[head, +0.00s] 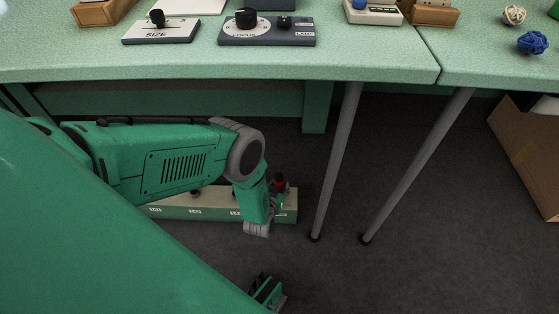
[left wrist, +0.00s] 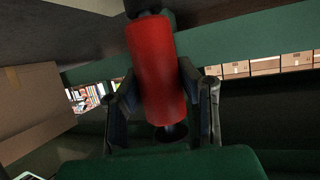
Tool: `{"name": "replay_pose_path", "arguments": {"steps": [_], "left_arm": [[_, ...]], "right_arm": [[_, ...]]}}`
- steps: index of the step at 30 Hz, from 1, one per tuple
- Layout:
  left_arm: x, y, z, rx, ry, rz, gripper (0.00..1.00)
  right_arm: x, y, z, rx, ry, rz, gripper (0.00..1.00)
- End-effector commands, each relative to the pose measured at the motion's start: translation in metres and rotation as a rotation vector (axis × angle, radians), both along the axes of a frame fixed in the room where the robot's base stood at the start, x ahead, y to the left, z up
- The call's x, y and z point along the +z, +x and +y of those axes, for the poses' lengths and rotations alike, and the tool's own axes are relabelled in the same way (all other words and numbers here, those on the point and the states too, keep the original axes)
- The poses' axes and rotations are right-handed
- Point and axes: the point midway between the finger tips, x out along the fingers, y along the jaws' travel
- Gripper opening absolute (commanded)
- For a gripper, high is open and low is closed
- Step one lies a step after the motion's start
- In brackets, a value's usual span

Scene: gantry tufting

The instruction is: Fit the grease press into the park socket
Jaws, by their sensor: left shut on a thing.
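The grease press is a red cylinder with dark ends. In the left wrist view the grease press (left wrist: 157,70) stands slightly tilted between the two fingers of my left gripper (left wrist: 163,100), which is shut on it. In the head view the red press (head: 280,184) shows just behind my green wrist, above the right end of a low, pale-topped green rack (head: 172,212). My wrist hides most of my left gripper there. The rack has several white labels on its front. I cannot tell which opening is the park socket, or whether the press touches the rack.
The rack is on the dark floor under a green table (head: 370,58). Two grey slanted table legs (head: 336,160) (head: 415,165) stand right of it. A cardboard box (head: 530,160) is at the far right. Dials and small trays stand on the tabletop. The floor at lower right is clear.

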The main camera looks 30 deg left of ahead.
Motion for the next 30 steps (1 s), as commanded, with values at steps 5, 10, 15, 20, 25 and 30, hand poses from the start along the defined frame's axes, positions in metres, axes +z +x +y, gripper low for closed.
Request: {"name": "replay_pose_path", "arguments": {"steps": [5, 10, 15, 20, 25, 30], "left_arm": [[-0.003, 0.000, 0.000, 0.000, 0.000, -0.001, 0.00], [-0.006, 0.000, 0.000, 0.000, 0.000, -0.001, 0.32], [-0.006, 0.000, 0.000, 0.000, 0.000, 0.000, 0.53], [-0.006, 0.000, 0.000, 0.000, 0.000, 0.001, 0.53], [-0.004, -0.005, -0.002, 0.000, 0.000, 0.001, 0.53], [0.005, -0.024, -0.008, -0.001, -0.001, 0.004, 0.53]], "right_arm": [[0.000, 0.000, 0.000, 0.000, 0.000, 0.000, 0.40], [0.000, 0.000, 0.000, 0.000, 0.000, 0.000, 0.40], [0.000, 0.000, 0.000, 0.000, 0.000, 0.000, 0.40], [0.000, 0.000, 0.000, 0.000, 0.000, 0.000, 0.40], [0.001, -0.001, 0.000, 0.000, 0.000, -0.002, 0.40], [0.001, -0.001, 0.000, 0.000, 0.000, -0.002, 0.40]]}}
